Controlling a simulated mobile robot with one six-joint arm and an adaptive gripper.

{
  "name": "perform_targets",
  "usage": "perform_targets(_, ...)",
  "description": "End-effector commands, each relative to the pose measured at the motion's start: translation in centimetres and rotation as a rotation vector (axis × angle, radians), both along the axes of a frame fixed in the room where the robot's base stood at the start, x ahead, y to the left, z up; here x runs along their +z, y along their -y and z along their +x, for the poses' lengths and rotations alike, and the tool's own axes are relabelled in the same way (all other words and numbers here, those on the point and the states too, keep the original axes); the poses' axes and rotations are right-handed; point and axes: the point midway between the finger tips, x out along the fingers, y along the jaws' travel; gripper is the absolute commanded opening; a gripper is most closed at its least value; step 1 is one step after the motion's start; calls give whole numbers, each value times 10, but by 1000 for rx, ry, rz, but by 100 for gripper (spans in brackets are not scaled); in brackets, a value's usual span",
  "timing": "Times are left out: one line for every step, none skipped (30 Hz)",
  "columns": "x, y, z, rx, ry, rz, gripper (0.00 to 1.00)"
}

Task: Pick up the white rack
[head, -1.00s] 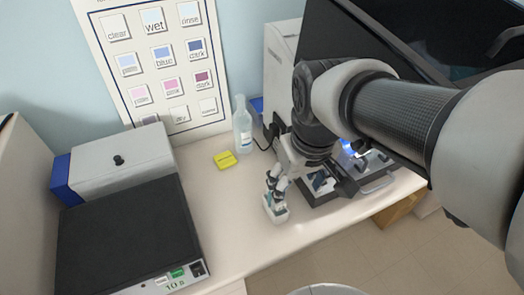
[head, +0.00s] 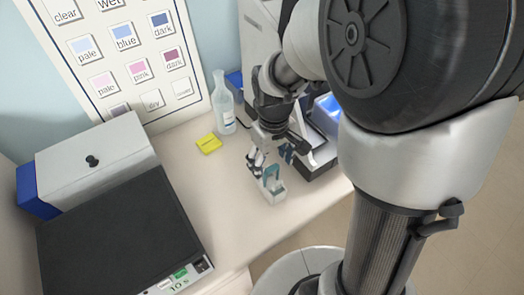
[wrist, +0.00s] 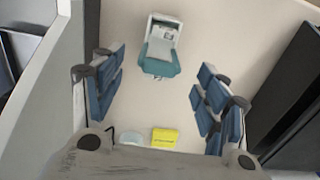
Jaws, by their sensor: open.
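The white rack (head: 274,193) stands on the bench near its front edge, with a teal handle (head: 271,175) on top. In the wrist view the rack (wrist: 163,27) is upper centre, ahead of the fingertips, with its teal handle (wrist: 160,66) on the near side. My gripper (head: 270,158) is open and empty, just behind and above the rack in the head view. In the wrist view its blue-padded fingers (wrist: 162,90) are spread wide, with the rack lined up between them but beyond their tips. I see no contact.
A black-topped device (head: 115,235) and a white box (head: 95,165) fill the left. A grey instrument (head: 325,115) stands close on the right. Bench to the rack's left is clear.

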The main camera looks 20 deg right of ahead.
Motion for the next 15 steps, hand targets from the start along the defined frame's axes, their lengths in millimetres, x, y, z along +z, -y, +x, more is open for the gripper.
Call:
perform_targets(-9,0,-1,0,-2,0,68)
perform_targets(-11,0,-1,0,-2,0,68)
perform_targets(-14,0,0,0,-1,0,68)
perform_targets(-15,0,0,0,-1,0,68)
perform_targets(-16,0,0,0,-1,0,68)
perform_targets(-18,0,0,0,-1,0,68)
perform_targets(-19,0,0,0,-1,0,68)
perform_targets(-20,0,-1,0,-1,0,68)
perform_targets(-23,0,-1,0,-2,-1,68)
perform_targets(-26,1,-1,0,-2,0,68)
perform_targets(-30,1,-1,0,-1,0,68)
perform_targets(-36,1,-2,0,-1,0,68)
perform_targets(-41,2,-2,0,-2,0,68)
perform_targets(-46,2,-3,0,-2,0,68)
perform_targets(-53,2,-3,0,-2,0,68)
